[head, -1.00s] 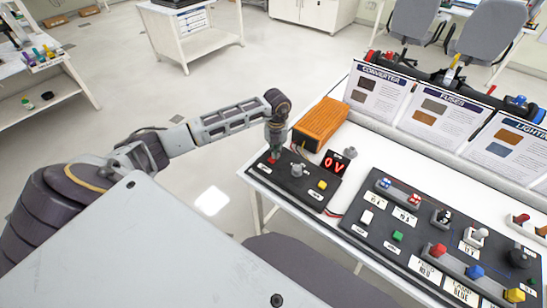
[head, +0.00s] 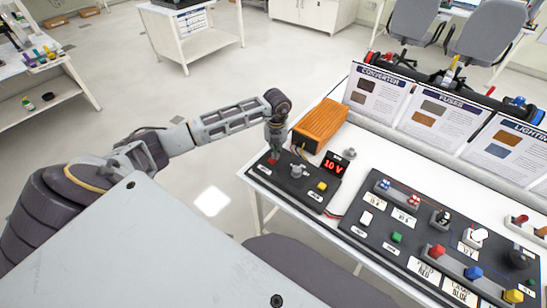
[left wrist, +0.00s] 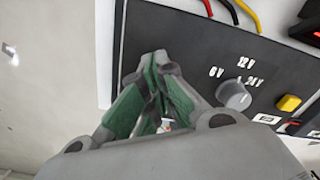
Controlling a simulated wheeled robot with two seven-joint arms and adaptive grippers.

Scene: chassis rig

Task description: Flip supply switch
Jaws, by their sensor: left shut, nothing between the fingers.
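The supply panel (head: 300,203) is a dark plate on the white bench's left end. A small red part, seemingly the supply switch (head: 271,161), is at the panel's left, mostly hidden under my left gripper (head: 274,157). The left gripper points down, shut and empty, its tips at or just above that part; contact is unclear. In the left wrist view its green-padded fingers (left wrist: 158,65) hide the switch. A grey knob (left wrist: 233,95) marked 6V, 12V, 24V is beside them. My right gripper is not in view.
A yellow button (head: 321,186) is right of the knob. An orange ribbed box (head: 320,124) stands close behind the gripper. A second dark panel (head: 385,252) with coloured buttons and fuses lies to the right. Upright information cards (head: 380,92) line the back.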

